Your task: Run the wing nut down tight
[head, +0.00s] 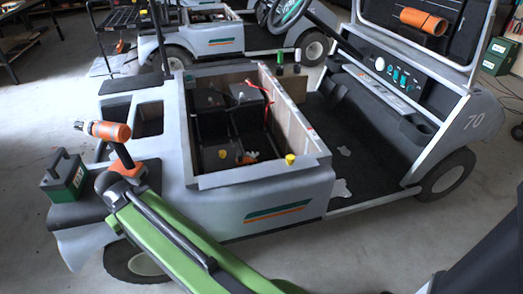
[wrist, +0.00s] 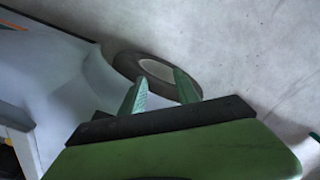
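The open bay (head: 262,177) of the grey cart holds dark batteries (head: 212,98). A small orange piece (head: 247,158) sits low in the bay near its front wall; it may be the wing nut, but it is too small to tell. In the wrist view my gripper's two green fingers (wrist: 160,77) stand apart with nothing between them. Beyond them are a cart wheel (wrist: 157,72) and the floor. No wing nut shows in the wrist view. My green arm crosses the lower left of the head view; the fingers cannot be made out there.
An orange drill-like tool (head: 107,131) and a green box (head: 64,177) stand on the cart's left end. A yellow cap (head: 290,159) is at the bay's front right corner. A red cable (head: 262,95) runs in the bay. Another cart (head: 213,40) stands behind.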

